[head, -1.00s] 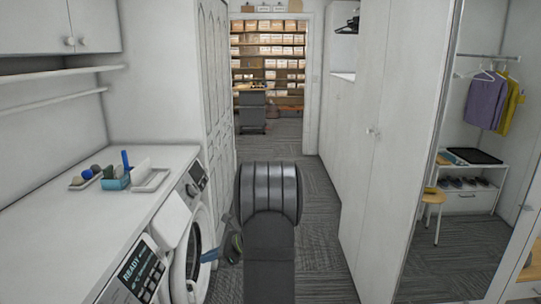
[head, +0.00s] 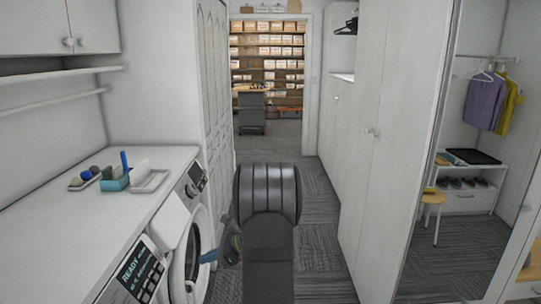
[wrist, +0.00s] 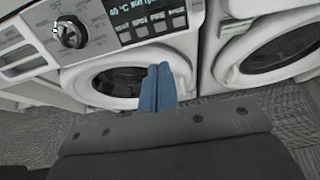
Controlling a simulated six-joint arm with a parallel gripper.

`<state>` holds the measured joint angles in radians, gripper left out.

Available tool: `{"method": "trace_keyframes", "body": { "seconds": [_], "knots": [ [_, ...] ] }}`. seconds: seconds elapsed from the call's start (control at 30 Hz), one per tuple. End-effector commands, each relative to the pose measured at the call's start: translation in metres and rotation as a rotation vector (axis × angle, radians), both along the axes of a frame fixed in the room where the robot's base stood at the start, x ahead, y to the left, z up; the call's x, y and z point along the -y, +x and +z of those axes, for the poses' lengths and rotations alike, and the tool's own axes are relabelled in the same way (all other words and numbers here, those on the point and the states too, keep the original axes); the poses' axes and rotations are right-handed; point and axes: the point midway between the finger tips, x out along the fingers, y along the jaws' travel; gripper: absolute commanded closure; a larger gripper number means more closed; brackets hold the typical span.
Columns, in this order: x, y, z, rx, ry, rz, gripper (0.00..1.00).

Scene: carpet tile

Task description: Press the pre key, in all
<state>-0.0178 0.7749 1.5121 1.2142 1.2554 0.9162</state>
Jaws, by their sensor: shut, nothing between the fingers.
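The near washing machine's control panel shows in the head view, with a lit display (head: 132,272) reading READY and a group of dark keys (head: 153,283) beside it. In the wrist view the same panel has a display (wrist: 130,8) reading 40 °C, a row of dark keys (wrist: 152,28) under it and a round knob (wrist: 72,32) to the left.
A second machine (head: 196,235) stands beyond the near one. The white counter (head: 90,215) above holds a blue holder (head: 115,180) and small items. Tall white cupboards (head: 375,150) line the right side. The carpeted aisle (head: 320,235) between is clear.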

Motion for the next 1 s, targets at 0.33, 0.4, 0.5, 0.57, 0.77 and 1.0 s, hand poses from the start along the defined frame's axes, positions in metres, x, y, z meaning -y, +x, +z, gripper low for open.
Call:
{"method": "trace_keyframes", "body": {
  "seconds": [0.33, 0.4, 0.5, 0.57, 0.77, 1.0],
  "knots": [
    [0.0, 0.0, 0.0, 0.0, 0.0, 0.0, 1.0],
    [0.0, 0.0, 0.0, 0.0, 0.0, 0.0, 1.0],
    [0.0, 0.0, 0.0, 0.0, 0.0, 0.0, 1.0],
    [0.0, 0.0, 0.0, 0.0, 0.0, 0.0, 1.0],
    [0.002, -0.002, -0.012, 0.015, -0.054, 0.002, 1.0],
    [0.025, -0.006, -0.075, 0.138, -0.364, 0.031, 1.0]
  ]
}}
